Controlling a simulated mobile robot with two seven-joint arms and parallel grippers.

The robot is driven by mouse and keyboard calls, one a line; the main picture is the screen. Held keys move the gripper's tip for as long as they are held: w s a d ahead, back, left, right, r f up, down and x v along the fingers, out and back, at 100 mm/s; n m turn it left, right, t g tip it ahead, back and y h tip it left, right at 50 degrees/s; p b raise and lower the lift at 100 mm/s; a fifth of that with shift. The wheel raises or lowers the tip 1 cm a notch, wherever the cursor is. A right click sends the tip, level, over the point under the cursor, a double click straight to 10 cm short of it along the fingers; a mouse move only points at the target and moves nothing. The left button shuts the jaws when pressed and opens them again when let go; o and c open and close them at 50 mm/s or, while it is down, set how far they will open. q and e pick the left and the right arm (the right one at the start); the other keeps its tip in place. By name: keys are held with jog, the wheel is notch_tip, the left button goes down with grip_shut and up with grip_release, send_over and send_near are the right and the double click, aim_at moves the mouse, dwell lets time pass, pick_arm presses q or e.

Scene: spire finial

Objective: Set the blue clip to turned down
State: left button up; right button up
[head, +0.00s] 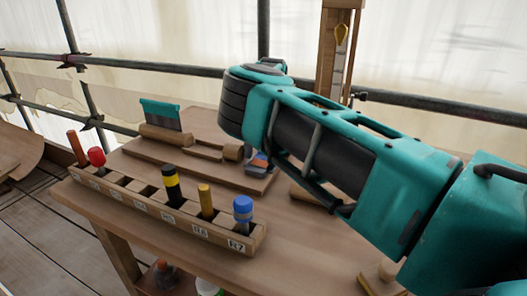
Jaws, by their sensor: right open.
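A small blue piece with an orange part (259,159) sits at the right end of a wooden board on the bench, just below the end of my right arm. It looks like the blue clip, but it is partly covered and its turn cannot be told. My right gripper end (244,104) reaches in from the right above the bench. Its fingertips do not show clearly and nothing is seen held. My left gripper is not in view.
A numbered wooden rack (150,206) along the bench's front holds red, black-yellow, yellow and blue-topped (243,208) tools. A teal-topped scraper (161,114) stands at the back left. Scaffold rails run behind; a yellow plumb bob (341,34) hangs on a post.

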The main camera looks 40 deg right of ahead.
jog(key=p+v, duration=0.2)
jog(key=v, duration=1)
jog(key=shift+d+r, duration=0.15)
jog(key=shift+r, duration=0.2)
